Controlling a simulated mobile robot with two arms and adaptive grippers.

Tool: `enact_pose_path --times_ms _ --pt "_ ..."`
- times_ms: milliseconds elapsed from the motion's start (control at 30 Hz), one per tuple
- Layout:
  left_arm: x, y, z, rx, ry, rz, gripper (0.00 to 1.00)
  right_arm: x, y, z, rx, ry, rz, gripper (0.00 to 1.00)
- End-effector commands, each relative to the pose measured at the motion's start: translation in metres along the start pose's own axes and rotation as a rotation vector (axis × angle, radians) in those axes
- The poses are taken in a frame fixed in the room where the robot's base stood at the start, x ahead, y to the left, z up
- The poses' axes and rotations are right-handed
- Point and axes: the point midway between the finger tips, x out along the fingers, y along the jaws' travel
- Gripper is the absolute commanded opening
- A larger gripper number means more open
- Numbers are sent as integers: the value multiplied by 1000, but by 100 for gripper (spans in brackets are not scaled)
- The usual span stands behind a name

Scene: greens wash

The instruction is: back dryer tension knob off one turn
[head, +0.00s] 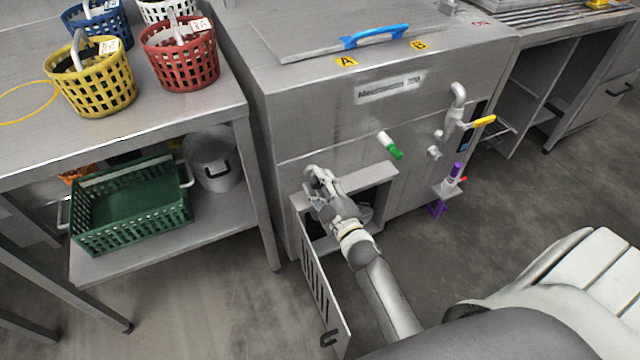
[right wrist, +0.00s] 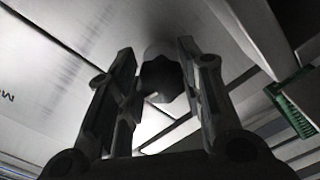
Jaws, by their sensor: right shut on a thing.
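The dryer is a large grey steel machine (head: 330,105) with a small door (head: 322,285) hanging open low on its front. My right gripper (head: 316,178) is at the upper left of that opening. In the right wrist view, a dark lobed knob (right wrist: 161,80) sits between the two fingers of my right gripper (right wrist: 160,75), and the gripper is shut on it. The knob is hidden behind the gripper in the head view. Any turn of the knob cannot be read. My left gripper is out of view.
A green-tipped lever (head: 391,147), a yellow-handled valve (head: 482,121) and a purple-handled fitting (head: 454,172) project from the dryer's front, right of my arm. A table (head: 215,110) with baskets stands left, a green crate (head: 130,215) and pot (head: 213,165) on its lower shelf.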

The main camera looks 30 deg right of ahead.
Motion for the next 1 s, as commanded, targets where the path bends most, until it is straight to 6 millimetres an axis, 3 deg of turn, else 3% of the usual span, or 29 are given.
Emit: enact_pose_path --times_ms 400,900,933,1000 --pt "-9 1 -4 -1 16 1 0 0 -1 0 -160 -1 -2 11" --pt "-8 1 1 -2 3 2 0 0 -1 0 -173 -1 -2 11" --pt "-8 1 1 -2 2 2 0 0 -1 0 -173 -1 -2 39" --pt "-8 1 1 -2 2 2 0 0 -1 0 -173 -1 -2 48"
